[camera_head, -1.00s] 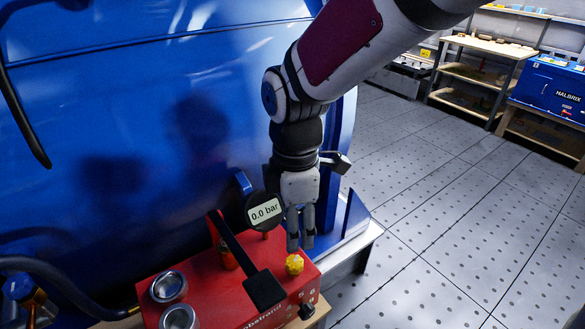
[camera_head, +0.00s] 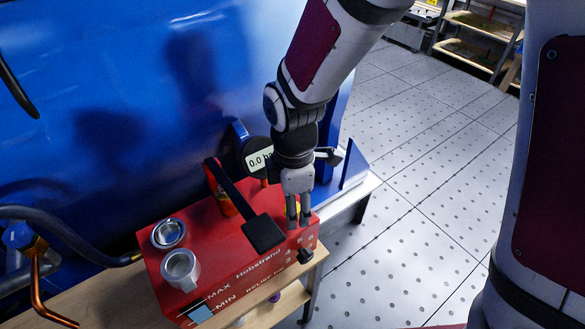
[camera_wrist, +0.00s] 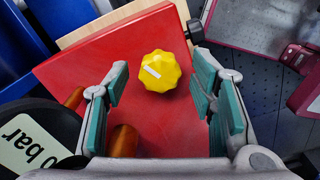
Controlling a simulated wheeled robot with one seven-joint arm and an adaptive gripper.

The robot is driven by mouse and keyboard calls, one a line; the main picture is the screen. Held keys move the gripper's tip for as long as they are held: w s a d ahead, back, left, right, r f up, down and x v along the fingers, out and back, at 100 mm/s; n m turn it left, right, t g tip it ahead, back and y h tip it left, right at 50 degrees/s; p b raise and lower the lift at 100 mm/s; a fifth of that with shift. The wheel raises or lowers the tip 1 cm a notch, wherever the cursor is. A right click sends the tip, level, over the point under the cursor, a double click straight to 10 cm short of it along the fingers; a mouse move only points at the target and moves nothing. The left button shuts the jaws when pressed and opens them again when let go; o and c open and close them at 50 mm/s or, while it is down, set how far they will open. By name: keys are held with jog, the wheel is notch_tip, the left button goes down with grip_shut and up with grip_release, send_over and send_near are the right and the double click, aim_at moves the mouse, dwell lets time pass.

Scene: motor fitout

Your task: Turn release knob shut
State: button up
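The release knob is a yellow, lobed knob with a white mark (camera_wrist: 160,71) on the red pump unit's top. In the head view only a sliver of the knob (camera_head: 291,209) shows behind my fingers. My gripper (camera_head: 298,224) points down over the right end of the red unit. In the wrist view my gripper (camera_wrist: 160,95) is open, with teal pads on both sides and the knob between and beyond them, untouched as far as I can see. The red pump unit (camera_head: 200,222) stands on a wooden bench. The gauge (camera_head: 257,159) reads 0.0 bar and is partly hidden by my wrist.
A black-handled lever (camera_head: 263,233) lies across the unit left of my gripper. Two metal cups (camera_head: 180,268) sit at its left end. A black side knob (camera_wrist: 194,30) is near the yellow knob. The blue machine wall (camera_head: 110,100) stands behind. Floor to the right is clear.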

jog(key=c, duration=1.1)
